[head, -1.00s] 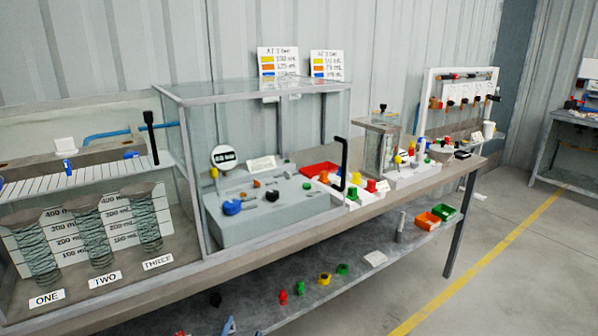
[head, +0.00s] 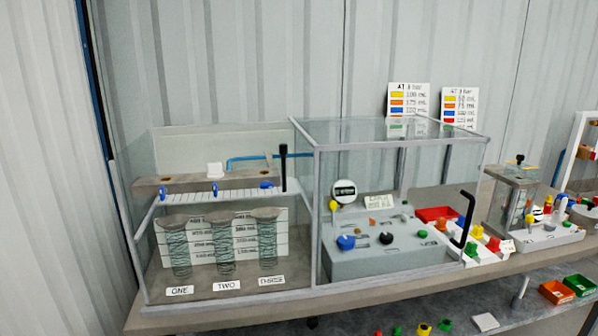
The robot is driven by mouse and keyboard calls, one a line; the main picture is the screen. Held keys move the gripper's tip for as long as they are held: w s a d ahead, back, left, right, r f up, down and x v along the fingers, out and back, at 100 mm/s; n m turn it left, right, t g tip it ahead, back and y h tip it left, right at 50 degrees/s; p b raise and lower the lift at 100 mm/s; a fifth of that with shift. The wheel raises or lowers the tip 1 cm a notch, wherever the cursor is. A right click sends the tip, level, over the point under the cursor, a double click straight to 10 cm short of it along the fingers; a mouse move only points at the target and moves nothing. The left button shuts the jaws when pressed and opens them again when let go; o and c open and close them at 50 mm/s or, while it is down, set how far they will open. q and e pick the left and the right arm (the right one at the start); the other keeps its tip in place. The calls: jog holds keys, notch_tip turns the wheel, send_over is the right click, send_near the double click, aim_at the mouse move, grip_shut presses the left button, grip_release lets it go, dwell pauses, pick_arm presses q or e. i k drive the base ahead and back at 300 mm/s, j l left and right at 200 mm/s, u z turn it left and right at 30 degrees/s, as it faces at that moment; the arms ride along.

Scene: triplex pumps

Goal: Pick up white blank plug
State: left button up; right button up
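I cannot make out for certain which thing is the white blank plug. Small coloured plug-like parts (head: 483,240) stand in a white tray to the right of the glass case, and none there is clearly a white plug. Neither of my grippers is in view.
A glass case (head: 318,200) with a black handle (head: 464,218) encloses a grey control box (head: 385,262). Three coiled columns stand at left, labelled ONE, TWO, THREE.

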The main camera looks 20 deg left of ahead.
aim_at(215, 169)
jog(key=l+u, duration=0.35)
jog(key=l, duration=0.15)
jog(key=l+u, duration=0.35)
jog(key=l, duration=0.2)
jog(key=i, duration=0.05)
